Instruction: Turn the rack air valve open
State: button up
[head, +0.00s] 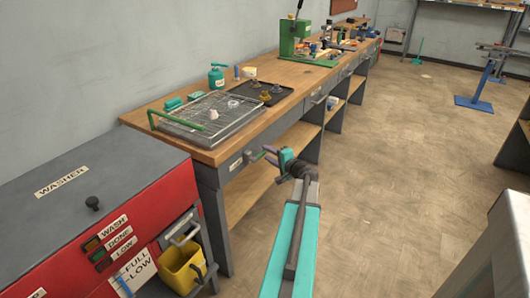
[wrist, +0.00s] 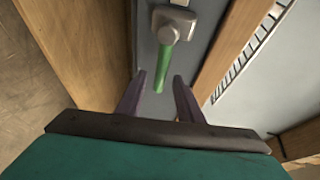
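The rack air valve (wrist: 172,26) has a pale grey body on a grey panel, with a green lever (wrist: 162,67) pointing down in the wrist view. In the head view the valve (head: 250,157) sits at the front edge of the workbench. My gripper (wrist: 160,82) is open, and its two dark purple fingers stand apart. The lever's lower end appears between the fingertips, with a gap on each side; I cannot tell how far apart they are in depth. In the head view my gripper (head: 271,155) is just right of the valve.
The wooden workbench (head: 285,75) carries a wire rack tray (head: 210,118), a dark tray (head: 262,92) and a green press (head: 292,38). A red and grey washer (head: 90,205) with a yellow bucket (head: 183,270) stands at the left.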

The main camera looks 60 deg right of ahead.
aim_at(266, 152)
jog(key=shift+x, duration=1.65)
